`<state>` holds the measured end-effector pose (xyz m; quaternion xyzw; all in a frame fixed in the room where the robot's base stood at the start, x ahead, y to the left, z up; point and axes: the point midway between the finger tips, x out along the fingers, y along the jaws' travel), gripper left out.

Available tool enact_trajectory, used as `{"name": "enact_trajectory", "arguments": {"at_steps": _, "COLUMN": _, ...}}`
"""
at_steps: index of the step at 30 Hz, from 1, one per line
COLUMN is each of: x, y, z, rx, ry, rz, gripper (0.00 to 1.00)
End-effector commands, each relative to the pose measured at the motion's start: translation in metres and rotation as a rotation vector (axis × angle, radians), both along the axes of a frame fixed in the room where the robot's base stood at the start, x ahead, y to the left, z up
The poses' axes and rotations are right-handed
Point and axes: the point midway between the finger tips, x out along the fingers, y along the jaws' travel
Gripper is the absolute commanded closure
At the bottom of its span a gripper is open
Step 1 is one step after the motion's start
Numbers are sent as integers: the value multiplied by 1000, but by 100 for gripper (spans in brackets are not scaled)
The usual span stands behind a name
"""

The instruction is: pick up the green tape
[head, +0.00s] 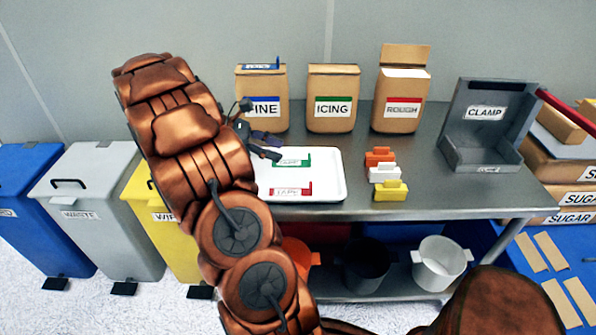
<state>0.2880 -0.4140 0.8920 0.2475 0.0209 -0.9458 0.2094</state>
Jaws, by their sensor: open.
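The green tape (307,159) lies on the white tray (325,184), toward its far side, as a thin green bracket shape around a white label. A red tape (291,190) lies nearer the tray's front edge, and its label reads TAPE. My gripper (277,147) is open, at the tray's far left corner, just left of the green tape. No object shows between its dark fingers. My copper arm hides the tray's left side. I cannot tell how high the fingers are above the tray.
Bags marked with blue, ICING (333,86) and ROUGH (402,90) stand behind the tray. A blue piece (262,66) sits on the left bag. Orange, white and yellow blocks (390,190) lie to the tray's right. A grey CLAMP box (480,151) stands farther right.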

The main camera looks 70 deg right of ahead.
Motion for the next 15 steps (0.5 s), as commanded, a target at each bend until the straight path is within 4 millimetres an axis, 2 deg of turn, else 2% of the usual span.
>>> {"name": "enact_trajectory", "arguments": {"at_steps": 1, "x": -2, "y": -13, "z": -15, "rx": 3, "ry": 30, "rz": -2, "gripper": 56}}
{"name": "enact_trajectory", "arguments": {"at_steps": 6, "x": -7, "y": -38, "z": -28, "rx": 13, "ry": 99, "rz": -1, "gripper": 56}}
{"name": "enact_trajectory", "arguments": {"at_steps": 15, "x": -22, "y": -53, "z": -35, "rx": 16, "ry": 127, "rz": -4, "gripper": 56}}
